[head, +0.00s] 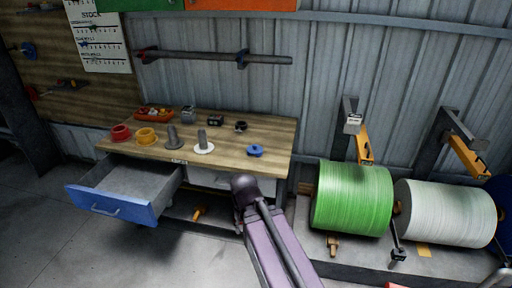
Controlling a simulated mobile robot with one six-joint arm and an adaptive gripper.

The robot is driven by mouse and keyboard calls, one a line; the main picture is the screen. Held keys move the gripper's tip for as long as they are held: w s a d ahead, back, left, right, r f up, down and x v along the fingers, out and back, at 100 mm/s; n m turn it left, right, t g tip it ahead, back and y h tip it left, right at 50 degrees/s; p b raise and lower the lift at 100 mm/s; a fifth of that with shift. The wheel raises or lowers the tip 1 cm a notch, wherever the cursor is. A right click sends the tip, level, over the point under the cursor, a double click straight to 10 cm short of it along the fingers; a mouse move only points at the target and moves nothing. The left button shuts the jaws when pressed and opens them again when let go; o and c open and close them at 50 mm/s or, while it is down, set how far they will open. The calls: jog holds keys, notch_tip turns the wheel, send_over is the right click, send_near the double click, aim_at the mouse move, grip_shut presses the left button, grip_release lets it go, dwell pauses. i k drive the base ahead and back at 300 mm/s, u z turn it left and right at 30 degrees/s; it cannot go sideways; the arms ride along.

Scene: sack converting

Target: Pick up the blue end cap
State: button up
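The blue end cap (255,151) lies on the wooden workbench top (225,163), near its front right part. It looks small and round with a raised middle. It is clear of the things around it. My arm rises from the bottom of the head view, and its dark rounded joint is just in front of the bench, below the cap. My gripper cannot be made out in this view, so its distance from the cap does not show.
On the bench are a red ring (121,132), a yellow ring (146,136), a grey spindle piece (173,138) and a white-based one (203,144). An open drawer (122,193) juts out at left. Green (352,199) and white (444,212) rolls stand at right.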

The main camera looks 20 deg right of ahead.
aim_at(254, 149)
jog(key=i, duration=0.85)
jog(key=u, duration=0.05)
